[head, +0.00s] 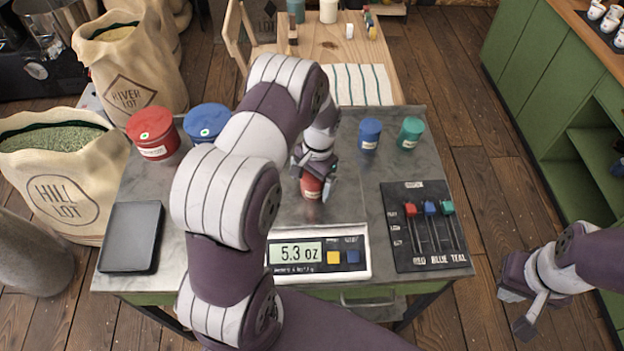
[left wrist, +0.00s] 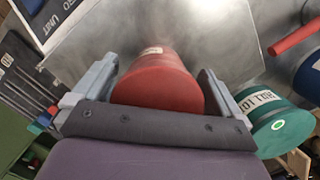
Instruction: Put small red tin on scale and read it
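The small red tin (head: 312,187) stands upright on the metal pan of the scale (head: 350,212), behind its display. The display (head: 296,252) reads 5.3 oz. My left gripper (head: 314,170) is over the tin from above. In the left wrist view the red tin (left wrist: 160,82) sits between the two fingers of my left gripper (left wrist: 160,75), with a thin gap on each side, so it looks open around the tin. My right gripper (head: 524,305) hangs off to the right, away from the table; its finger gap is unclear.
A large red tin (head: 153,133) and a large blue tin (head: 207,122) stand back left. Small blue (head: 369,133) and teal (head: 410,133) tins stand back right. A slider panel (head: 424,228) lies right of the scale, a dark tray (head: 131,238) at left.

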